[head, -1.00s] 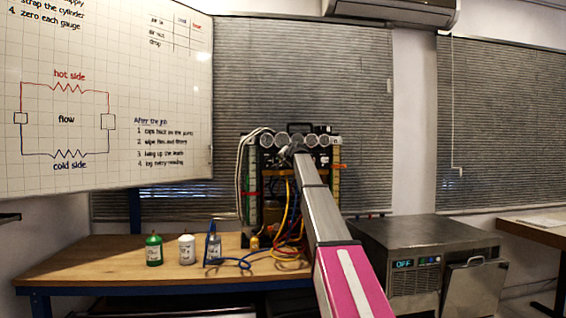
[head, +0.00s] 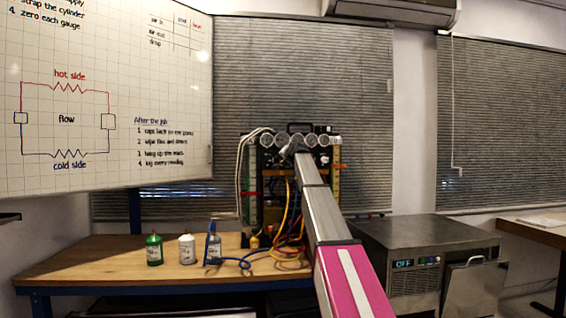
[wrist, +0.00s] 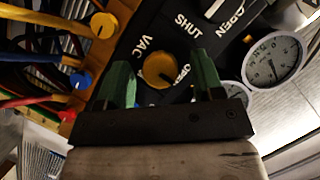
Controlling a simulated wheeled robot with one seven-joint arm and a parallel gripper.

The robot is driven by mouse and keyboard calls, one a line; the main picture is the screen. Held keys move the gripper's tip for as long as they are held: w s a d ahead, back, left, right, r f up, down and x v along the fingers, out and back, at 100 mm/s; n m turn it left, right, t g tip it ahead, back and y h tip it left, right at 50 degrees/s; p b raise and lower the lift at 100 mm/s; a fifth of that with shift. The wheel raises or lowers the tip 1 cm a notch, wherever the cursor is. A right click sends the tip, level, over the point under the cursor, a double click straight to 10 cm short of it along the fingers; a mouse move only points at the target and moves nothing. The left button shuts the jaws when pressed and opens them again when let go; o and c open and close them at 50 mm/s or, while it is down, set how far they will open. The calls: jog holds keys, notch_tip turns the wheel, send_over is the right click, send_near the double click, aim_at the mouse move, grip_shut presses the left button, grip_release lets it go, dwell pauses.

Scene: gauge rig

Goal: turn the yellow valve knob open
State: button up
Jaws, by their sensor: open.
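The yellow valve knob (wrist: 160,71) is a round knob on a black panel (wrist: 150,40) in the wrist view. The panel carries the words VAC, SHUT and OPEN, and a dark mark shows on the knob's lower right, near an OPEN label. My gripper (wrist: 163,75) is open, with one green finger on each side of the knob. I cannot tell whether either finger touches it. In the head view, my arm hides the knob and my gripper, which are at the gauge rig (head: 290,185).
A white dial gauge (wrist: 272,62) is right of the fingers. Colored hoses with yellow and blue fittings (wrist: 80,80) crowd the left. The bench (head: 110,262) holds several bottles, including a green one (head: 153,250). A grey machine (head: 410,250) stands to the right.

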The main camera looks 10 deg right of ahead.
jog(key=v, duration=1)
jog(key=shift+s, duration=0.2)
